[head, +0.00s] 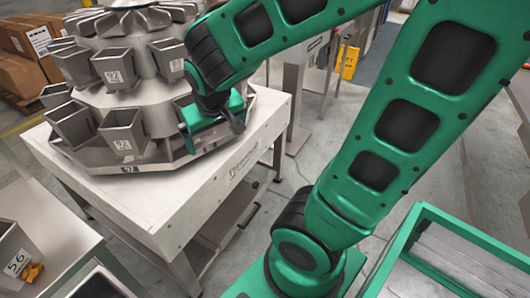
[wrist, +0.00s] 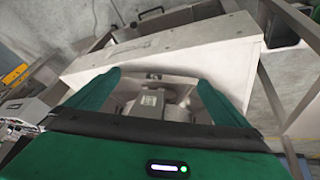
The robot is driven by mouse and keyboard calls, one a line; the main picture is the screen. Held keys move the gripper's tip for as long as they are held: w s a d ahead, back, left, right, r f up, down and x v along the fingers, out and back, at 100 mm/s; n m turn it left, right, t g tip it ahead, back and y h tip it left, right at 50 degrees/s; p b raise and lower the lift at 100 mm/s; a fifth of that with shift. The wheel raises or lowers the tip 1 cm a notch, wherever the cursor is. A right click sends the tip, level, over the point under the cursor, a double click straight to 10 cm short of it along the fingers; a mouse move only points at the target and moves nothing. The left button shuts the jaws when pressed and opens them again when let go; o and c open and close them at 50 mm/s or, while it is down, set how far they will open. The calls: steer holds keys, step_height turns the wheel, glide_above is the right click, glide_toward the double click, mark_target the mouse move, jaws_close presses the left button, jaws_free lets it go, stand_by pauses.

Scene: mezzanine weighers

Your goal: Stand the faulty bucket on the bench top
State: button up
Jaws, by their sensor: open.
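My gripper (head: 213,130) is at the right side of the round steel weigher (head: 150,150), low over its white table. In the wrist view its green fingers (wrist: 158,92) are open, with a grey metal part (wrist: 150,98) carrying a small plate between them. I cannot tell whether they touch it, or whether it is a bucket. Grey buckets with number tags ring the weigher, including an upper one (head: 115,66) and a lower one (head: 122,132). No visible mark shows me which is faulty. Another bucket (head: 14,254), tagged 56, stands on the bench top (head: 50,222) at lower left.
A dark-screened panel (head: 98,284) is at the bottom left. The white weigher table (head: 195,190) has a bare front edge. A green-rimmed container (head: 450,235) with grey contents is at lower right. Cardboard boxes (head: 25,70) are stacked at far left. Part of the bench is clear.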

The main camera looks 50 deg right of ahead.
steer(key=s+d+m+g+y, duration=0.1)
steer(key=s+d+g, duration=0.1)
steer(key=s, duration=0.7)
steer(key=s+d+m+g+y, duration=0.2)
steer(key=s+d, duration=0.2)
steer(key=s, duration=0.5)
steer(key=shift+d+r+m+g, duration=0.15)
steer(key=shift+r+m+g, duration=0.15)
